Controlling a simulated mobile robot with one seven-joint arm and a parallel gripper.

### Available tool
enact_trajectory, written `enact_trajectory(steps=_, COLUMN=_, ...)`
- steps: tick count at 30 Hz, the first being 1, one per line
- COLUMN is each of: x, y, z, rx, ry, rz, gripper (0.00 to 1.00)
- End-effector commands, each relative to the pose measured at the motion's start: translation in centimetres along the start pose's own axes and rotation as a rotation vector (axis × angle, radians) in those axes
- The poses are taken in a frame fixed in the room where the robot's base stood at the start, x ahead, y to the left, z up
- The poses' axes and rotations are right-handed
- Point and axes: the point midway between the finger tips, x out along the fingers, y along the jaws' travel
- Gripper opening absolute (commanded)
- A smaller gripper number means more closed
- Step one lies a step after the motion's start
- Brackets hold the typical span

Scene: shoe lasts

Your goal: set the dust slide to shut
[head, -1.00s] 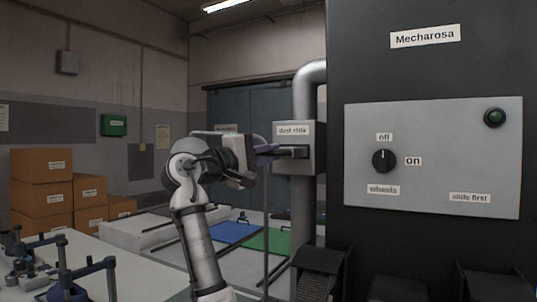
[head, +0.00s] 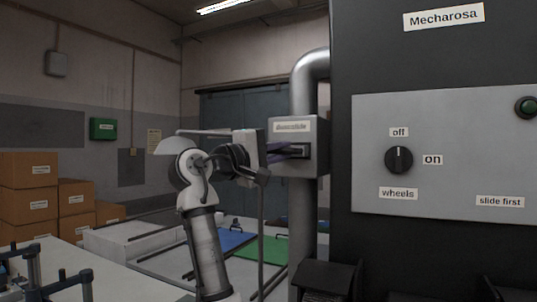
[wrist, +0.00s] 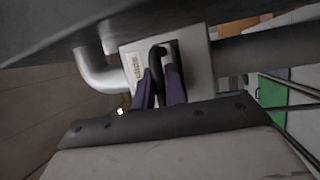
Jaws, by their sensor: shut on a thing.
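The dust slide is a grey box (head: 292,132) labelled "dust slide" on a silver pipe, left of the dark machine in the head view. Its dark handle (head: 301,153) shows at the box's front. My gripper (head: 288,150) reaches it from the left with purple fingers. In the wrist view the two fingers (wrist: 159,75) are shut on the black looped handle (wrist: 157,52), one on each side, before the pale box face (wrist: 195,50). I cannot tell from these views whether the slide is open or shut.
The dark machine "Mecharosa" (head: 350,255) stands close on the right. Cardboard boxes (head: 28,205) and a bench (head: 110,275) are at left.

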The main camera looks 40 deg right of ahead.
Motion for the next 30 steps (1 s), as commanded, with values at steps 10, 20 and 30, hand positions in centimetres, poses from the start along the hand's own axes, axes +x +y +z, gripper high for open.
enact_trajectory(steps=10, x=0.1, y=0.2, z=-0.3, rx=-0.002, ry=0.012, rz=0.006, gripper=0.16)
enact_trajectory(steps=20, x=0.1, y=0.1, z=-0.2, rx=-0.001, ry=0.008, rz=0.004, gripper=0.34)
enact_trajectory(steps=30, x=-3.4, y=-0.2, z=-0.2, rx=0.002, ry=0.012, rz=0.006, gripper=0.34)
